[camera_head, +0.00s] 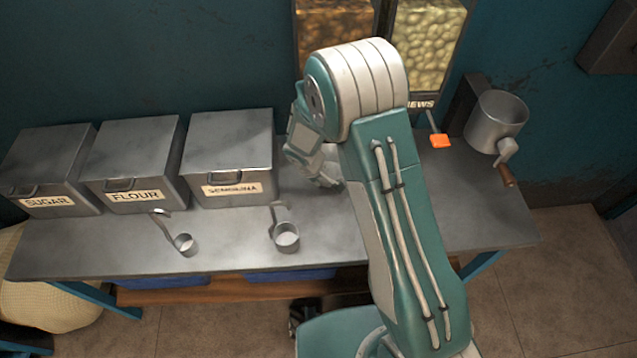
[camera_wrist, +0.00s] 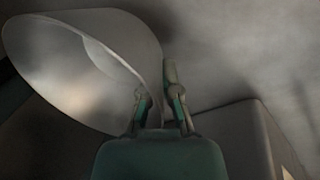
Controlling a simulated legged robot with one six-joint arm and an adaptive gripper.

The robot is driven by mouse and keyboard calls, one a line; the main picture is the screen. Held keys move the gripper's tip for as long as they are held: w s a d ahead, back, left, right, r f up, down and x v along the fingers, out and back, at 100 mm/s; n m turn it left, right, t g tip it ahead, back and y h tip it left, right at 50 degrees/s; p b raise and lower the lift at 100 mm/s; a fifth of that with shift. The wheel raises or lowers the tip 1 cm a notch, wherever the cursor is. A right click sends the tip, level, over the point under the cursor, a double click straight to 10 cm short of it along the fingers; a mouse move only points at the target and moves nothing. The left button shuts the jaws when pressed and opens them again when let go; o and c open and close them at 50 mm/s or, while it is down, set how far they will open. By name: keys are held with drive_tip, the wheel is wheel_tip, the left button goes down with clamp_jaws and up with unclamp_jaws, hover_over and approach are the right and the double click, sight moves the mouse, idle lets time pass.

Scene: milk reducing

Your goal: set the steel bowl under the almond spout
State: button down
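The steel bowl (camera_wrist: 75,75) fills the upper left of the wrist view, tilted in the picture, with its wide rim facing the camera. My gripper (camera_wrist: 160,102) has one finger on each side of the bowl's wall at its right edge and is shut on it. In the head view my arm hides the bowl and most of the gripper. The almond dispenser (camera_head: 335,25) shows brown nuts at the top, left of the cashew dispenser (camera_head: 430,40). The almond spout is hidden behind my arm.
Bins for sugar (camera_head: 45,170), flour (camera_head: 135,165) and semolina (camera_head: 230,160) line the back left of the steel table (camera_head: 110,245). Two scoops (camera_head: 185,242) (camera_head: 286,235) lie in front. An orange lever tab (camera_head: 440,141) and a cranked metal pot (camera_head: 495,122) are at right.

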drive_tip(key=shift+a+f, duration=0.1)
drive_tip(key=shift+f, duration=1.2)
drive_tip(key=c, duration=0.8)
unclamp_jaws()
drive_tip(key=v, duration=1.2)
drive_tip(key=s+d+r+m+t, duration=0.1)
drive_tip(key=s+d+r+m, duration=0.2)
drive_tip(key=r, duration=0.6)
drive_tip(key=s+d+r+m, duration=0.1)
drive_tip(key=s+d+r, duration=0.3)
drive_tip(key=d+r, duration=0.3)
drive_tip(key=s+d+r+m+t+y, duration=0.1)
drive_tip(key=s+r+m, duration=0.1)
drive_tip(key=s+r, duration=0.3)
drive_tip(key=s+d+r+m+t+y, duration=0.1)
drive_tip(key=s+d+r+m, duration=0.1)
drive_tip(key=s, duration=0.9)
wheel_tip(320, 180, up, 3)
drive_tip(key=shift+d+f+m, duration=0.1)
drive_tip(key=shift+d+m, duration=0.2)
drive_tip(key=shift+m, duration=0.2)
